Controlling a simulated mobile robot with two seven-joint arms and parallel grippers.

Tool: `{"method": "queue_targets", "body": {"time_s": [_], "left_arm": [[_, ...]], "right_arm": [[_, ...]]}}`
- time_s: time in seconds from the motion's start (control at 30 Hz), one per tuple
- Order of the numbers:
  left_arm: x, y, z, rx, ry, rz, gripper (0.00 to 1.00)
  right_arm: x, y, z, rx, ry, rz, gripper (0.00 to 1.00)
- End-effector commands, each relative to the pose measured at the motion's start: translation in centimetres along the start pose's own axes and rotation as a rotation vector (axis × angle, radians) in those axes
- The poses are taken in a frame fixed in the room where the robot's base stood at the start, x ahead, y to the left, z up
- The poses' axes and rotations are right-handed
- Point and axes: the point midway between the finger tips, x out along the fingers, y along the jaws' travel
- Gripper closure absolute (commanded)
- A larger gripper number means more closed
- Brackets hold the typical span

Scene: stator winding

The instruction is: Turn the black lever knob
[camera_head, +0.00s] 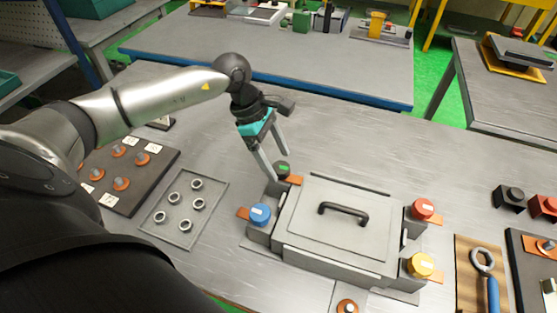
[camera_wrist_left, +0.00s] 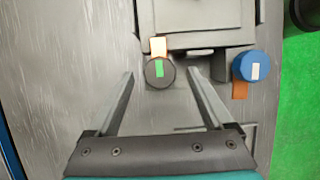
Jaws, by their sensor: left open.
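The black lever knob (camera_head: 283,168) sits at the back left corner of the grey box (camera_head: 335,222), beside an orange tab. In the left wrist view the knob (camera_wrist_left: 160,72) is round and dark with a green mark on top. My left gripper (camera_head: 277,167) is open, its fingers reaching down at the knob. In the left wrist view the fingertips of the left gripper (camera_wrist_left: 160,73) lie on either side of the knob, with a visible gap on each side. I cannot tell the fingertip height exactly. My right gripper is not in view.
The box lid has a black handle (camera_head: 343,210). A blue knob (camera_head: 260,213), a red knob (camera_head: 423,209) and a yellow knob (camera_head: 420,265) stand at the other corners. A tray of rings (camera_head: 183,230) is left; a wrench (camera_head: 486,275) is right. The table behind the box is clear.

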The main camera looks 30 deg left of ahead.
Motion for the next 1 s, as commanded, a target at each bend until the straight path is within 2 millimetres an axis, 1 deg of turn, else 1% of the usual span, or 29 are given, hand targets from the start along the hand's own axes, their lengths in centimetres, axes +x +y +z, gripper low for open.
{"method": "queue_targets", "body": {"time_s": [0.03, 0.17, 0.43, 0.47, 1.0], "left_arm": [[0.57, -0.03, 0.04, -0.001, -0.002, -0.001, 0.15], [1.28, 0.0, 0.02, 0.0, -0.001, 0.0, 0.15], [1.44, 0.01, 0.01, 0.0, 0.0, 0.001, 0.15], [1.44, 0.01, 0.01, 0.0, 0.0, 0.001, 0.16], [1.39, 0.01, 0.01, 0.0, 0.0, 0.0, 0.77]], "right_arm": [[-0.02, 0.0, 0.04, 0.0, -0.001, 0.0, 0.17], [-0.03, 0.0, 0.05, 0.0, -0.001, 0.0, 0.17], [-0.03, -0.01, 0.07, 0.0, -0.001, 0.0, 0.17], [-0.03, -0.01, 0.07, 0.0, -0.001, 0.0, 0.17], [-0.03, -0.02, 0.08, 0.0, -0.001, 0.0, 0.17]]}}
